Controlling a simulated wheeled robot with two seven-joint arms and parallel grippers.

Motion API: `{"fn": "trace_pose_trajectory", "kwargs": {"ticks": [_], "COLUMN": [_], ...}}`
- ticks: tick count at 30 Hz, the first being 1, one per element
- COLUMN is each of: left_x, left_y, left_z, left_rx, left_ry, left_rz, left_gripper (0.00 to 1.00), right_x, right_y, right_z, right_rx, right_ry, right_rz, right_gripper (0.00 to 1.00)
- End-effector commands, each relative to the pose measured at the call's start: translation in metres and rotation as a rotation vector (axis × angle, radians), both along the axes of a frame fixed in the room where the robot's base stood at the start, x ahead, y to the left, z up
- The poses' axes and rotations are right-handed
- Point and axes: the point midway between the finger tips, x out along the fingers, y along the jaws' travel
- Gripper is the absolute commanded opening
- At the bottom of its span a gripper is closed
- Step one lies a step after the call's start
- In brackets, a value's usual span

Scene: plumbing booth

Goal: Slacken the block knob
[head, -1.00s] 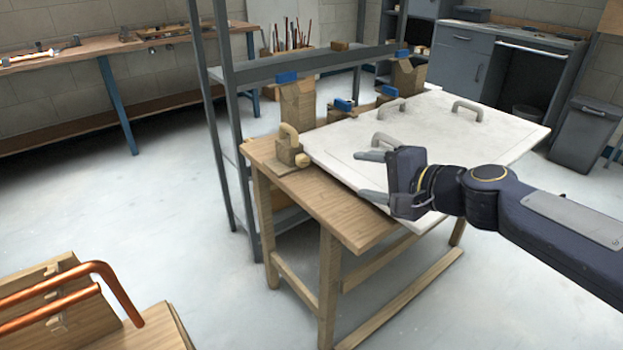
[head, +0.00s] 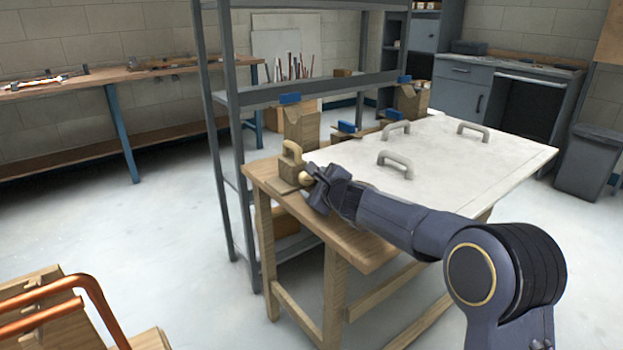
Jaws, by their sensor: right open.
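A small wooden block (head: 288,171) with a curved wooden handle on top sits at the left corner of the wooden table. Its pale round knob (head: 305,177) sticks out on the side facing my right gripper. My right gripper (head: 311,179) is open, with its fingertips right at the knob. Whether the fingers touch the knob is too small to tell, and the gripper partly covers the knob. My left gripper is not in view.
A white panel with grey handles (head: 450,160) lies on the wooden table (head: 350,243), to the right of the block. A grey metal rack (head: 232,150) stands close behind the table. Copper pipes (head: 45,308) on a wooden stand are at lower left.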

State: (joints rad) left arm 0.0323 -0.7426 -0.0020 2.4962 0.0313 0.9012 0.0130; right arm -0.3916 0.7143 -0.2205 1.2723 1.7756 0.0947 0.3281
Motion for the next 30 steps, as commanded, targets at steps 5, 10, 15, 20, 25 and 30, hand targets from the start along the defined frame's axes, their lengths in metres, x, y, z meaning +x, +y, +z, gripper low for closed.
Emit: {"fn": "trace_pose_trajectory", "kwargs": {"ticks": [5,10,15,20,25,30], "left_x": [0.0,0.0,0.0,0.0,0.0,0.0], "left_y": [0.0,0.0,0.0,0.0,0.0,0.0], "left_z": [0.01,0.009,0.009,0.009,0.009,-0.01], "left_rx": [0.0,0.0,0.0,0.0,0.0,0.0], "left_ry": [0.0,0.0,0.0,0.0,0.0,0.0], "left_rz": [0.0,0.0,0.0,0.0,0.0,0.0], "left_gripper": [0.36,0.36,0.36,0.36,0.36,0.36], "right_x": [0.015,0.018,0.018,0.018,0.018,0.017], "right_y": [0.006,0.007,0.007,0.007,0.007,0.008], "right_z": [-0.003,-0.006,-0.006,-0.006,-0.006,-0.012], "right_rx": [-0.001,0.0,0.0,0.0,0.0,-0.043], "right_ry": [0.0,-0.001,-0.001,-0.001,-0.001,-0.03], "right_rz": [0.0,0.001,0.001,0.001,0.001,0.002], "right_gripper": [0.55,0.55,0.51,0.3,0.11,0.11]}}
